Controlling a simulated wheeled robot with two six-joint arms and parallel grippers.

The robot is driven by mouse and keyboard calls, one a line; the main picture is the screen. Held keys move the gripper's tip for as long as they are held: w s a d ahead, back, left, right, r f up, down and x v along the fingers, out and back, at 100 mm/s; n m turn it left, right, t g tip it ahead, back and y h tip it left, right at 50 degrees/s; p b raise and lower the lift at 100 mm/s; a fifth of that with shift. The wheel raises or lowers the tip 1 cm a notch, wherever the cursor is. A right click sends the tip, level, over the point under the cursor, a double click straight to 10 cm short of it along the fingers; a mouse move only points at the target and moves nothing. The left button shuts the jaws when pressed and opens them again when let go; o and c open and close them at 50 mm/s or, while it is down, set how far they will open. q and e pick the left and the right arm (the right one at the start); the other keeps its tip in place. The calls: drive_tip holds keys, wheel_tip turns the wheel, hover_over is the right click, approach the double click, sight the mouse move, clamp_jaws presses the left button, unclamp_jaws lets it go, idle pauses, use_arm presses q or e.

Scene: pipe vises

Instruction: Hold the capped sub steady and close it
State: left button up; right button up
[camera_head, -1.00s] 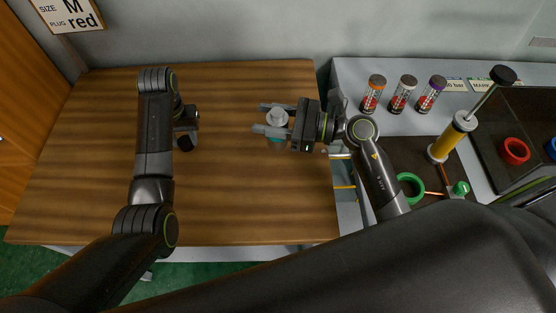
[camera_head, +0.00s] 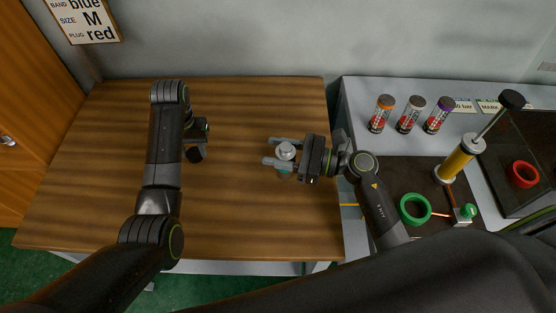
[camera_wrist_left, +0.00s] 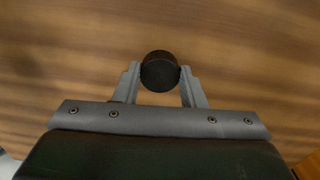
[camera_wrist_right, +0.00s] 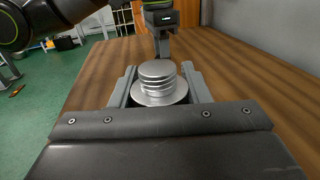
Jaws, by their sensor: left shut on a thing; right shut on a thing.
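My left gripper (camera_wrist_left: 160,88) is shut on a black round piece (camera_wrist_left: 160,70), which shows dark under the gripper in the head view (camera_head: 195,154). It is held over the left part of the wooden table. My right gripper (camera_wrist_right: 160,88) is shut on a silver piece (camera_wrist_right: 158,72) with a ringed, thread-like top standing upright between the fingers. In the head view this silver piece (camera_head: 286,150) shows a little teal below it. The two held pieces are apart, with bare table between them. The lower part of the silver piece is hidden by my right gripper.
A sign (camera_head: 85,20) on the wall reads band blue, size M, plug red.

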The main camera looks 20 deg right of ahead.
use_arm(q)
drive_tip(key=shift+r, duration=0.2)
use_arm(e)
drive_tip(key=shift+f, duration=2.05)
use_arm(q)
drive_tip(key=shift+f, duration=0.2)
use_arm(e)
drive_tip(key=shift+f, duration=0.15)
drive_tip(key=o, duration=1.4)
use_arm(q)
drive_tip(key=shift+r, duration=0.1)
